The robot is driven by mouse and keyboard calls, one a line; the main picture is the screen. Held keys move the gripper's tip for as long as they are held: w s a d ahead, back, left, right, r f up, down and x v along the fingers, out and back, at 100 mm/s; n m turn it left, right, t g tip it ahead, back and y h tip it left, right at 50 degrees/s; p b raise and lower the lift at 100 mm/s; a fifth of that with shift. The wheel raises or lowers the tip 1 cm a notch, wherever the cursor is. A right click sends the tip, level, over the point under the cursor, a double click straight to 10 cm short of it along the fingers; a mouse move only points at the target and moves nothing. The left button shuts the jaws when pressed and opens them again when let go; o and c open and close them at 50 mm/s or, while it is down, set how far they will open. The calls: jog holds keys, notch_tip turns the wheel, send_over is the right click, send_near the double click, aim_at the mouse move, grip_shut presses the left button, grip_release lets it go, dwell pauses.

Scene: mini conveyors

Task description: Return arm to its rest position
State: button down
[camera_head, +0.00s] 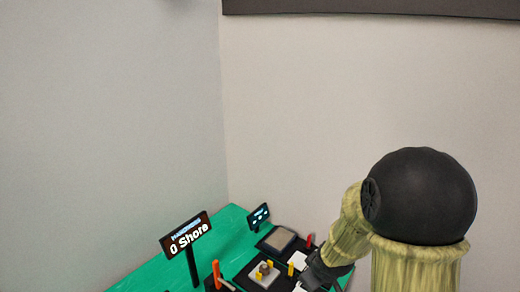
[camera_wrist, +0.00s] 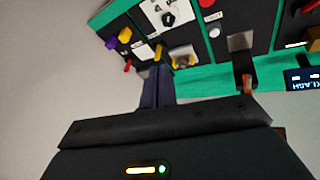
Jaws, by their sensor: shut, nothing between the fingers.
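My arm rises at the right of the head view, and its dark end reaches down over the right side of the green table (camera_head: 150,277). My gripper shows in the wrist view (camera_wrist: 158,78) with its dark fingers together and nothing between them. The fingers point toward the table and its black panels (camera_wrist: 192,28). In the head view the fingertips cannot be made out. Whether the fingers touch anything below is not clear.
A dark sign on a post (camera_head: 186,236) and a small dark display (camera_head: 258,217) stand on the table. Black panels carry a grey plate (camera_head: 279,239), an orange upright piece (camera_head: 216,274) and small yellow pieces. Pale walls (camera_head: 350,90) close off the back; the space above the table is free.

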jog(key=s+r+m+g, duration=0.1)
jog(key=s+r+m, duration=0.1)
jog(key=s, duration=0.4)
jog(key=s+r+m+g, duration=0.1)
jog(key=s+r+m, duration=0.1)
jog(key=s+m, duration=0.3)
jog(key=shift+s+d+r+g, duration=0.25)
jog(key=shift+s+g, duration=0.15)
jog(key=shift+s, duration=0.35)
